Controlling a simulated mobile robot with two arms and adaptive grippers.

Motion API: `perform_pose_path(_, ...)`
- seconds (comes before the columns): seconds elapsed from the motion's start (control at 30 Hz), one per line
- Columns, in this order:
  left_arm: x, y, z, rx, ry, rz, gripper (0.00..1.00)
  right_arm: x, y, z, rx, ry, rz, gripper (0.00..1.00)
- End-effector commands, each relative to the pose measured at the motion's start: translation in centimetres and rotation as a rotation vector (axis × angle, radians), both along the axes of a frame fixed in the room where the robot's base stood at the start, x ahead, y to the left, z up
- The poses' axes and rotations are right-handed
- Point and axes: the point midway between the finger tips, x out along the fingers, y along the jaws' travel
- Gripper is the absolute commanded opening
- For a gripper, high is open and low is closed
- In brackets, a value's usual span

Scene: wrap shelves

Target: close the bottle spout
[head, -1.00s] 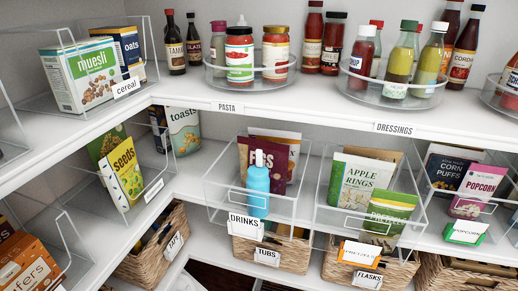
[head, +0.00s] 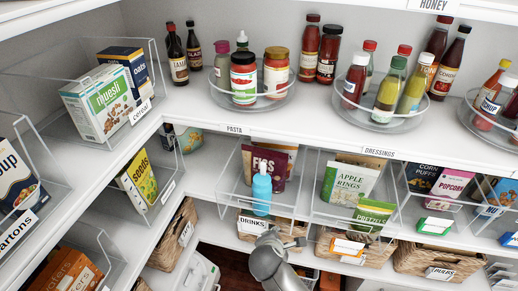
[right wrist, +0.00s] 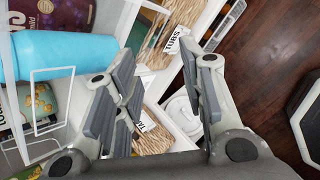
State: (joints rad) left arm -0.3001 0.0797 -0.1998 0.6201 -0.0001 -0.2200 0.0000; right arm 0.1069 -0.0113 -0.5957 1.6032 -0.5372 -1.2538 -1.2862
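The light-blue bottle (head: 262,190) stands in a clear bin (head: 229,202) on the middle shelf, in front of dark snack pouches. A narrower spout piece shows at its top, but it is too small to tell whether it is open or shut. In the right wrist view the bottle (right wrist: 65,56) lies across the upper left, and its ends are not clear. My right gripper (right wrist: 160,75) is open and empty, with its two fingers wide apart, to the right of the bottle and not touching it. My left gripper is in no view.
The bin holds pouches behind the bottle and has a clear front wall. Wicker baskets (head: 251,226) sit below it. The shelf above carries turntables (head: 252,98) of jars and bottles. A neighbouring clear bin holds apple rings (head: 346,181). Dark wooden floor (right wrist: 265,45) shows at right.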

Motion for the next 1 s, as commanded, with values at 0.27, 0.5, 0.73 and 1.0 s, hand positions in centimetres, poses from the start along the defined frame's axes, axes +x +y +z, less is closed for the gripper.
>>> perform_pose_path(0.27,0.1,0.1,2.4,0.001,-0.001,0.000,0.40,3.9,2.3,11.0,-0.313,-0.093,0.221,0.38)
perform_pose_path(0.5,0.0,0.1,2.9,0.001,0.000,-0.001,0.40,7.6,4.8,16.7,-0.677,-0.151,0.429,0.38)
perform_pose_path(0.73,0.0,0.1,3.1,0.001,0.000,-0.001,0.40,9.0,5.7,18.7,-0.826,-0.164,0.494,0.38)
perform_pose_path(1.0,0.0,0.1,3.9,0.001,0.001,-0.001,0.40,11.7,4.7,17.6,-0.828,-0.163,0.495,0.38)
